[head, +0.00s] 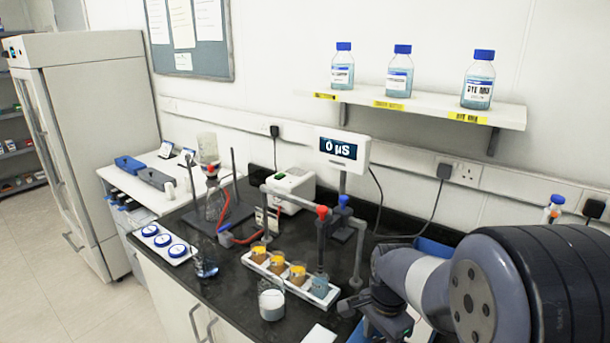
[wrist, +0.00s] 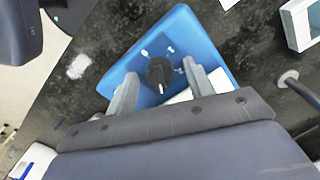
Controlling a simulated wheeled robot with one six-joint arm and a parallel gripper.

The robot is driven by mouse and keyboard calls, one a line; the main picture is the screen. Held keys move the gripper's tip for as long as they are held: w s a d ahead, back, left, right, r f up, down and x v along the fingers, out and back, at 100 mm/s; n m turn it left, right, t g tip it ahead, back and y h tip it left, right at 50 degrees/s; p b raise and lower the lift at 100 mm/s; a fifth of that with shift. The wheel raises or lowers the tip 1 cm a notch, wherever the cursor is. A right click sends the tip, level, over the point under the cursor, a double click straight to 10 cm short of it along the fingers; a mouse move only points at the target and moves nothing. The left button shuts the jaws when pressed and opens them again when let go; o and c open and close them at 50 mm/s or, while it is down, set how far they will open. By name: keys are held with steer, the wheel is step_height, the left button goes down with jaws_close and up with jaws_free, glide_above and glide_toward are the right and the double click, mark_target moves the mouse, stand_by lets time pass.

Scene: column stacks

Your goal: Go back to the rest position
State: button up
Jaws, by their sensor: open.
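My gripper (head: 385,308) is at the lower right of the head view, low over the dark bench, with my arm reaching in from the right. In the wrist view its two grey fingers (wrist: 159,72) are spread apart and hold nothing. A round black piece with a short pale pin (wrist: 160,69) shows between the fingers, with a gap on each side. Beneath it is a blue tray (wrist: 192,32) with small white marks. In the head view the tray (head: 432,249) is mostly hidden behind my arm.
A shelf (head: 420,105) with three bottles is on the wall. Open floor (head: 60,290) lies at left.

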steer(key=n, duration=2.2)
steer(key=shift+n, duration=0.4)
steer(key=shift+a, duration=0.15)
stand_by(0.3)
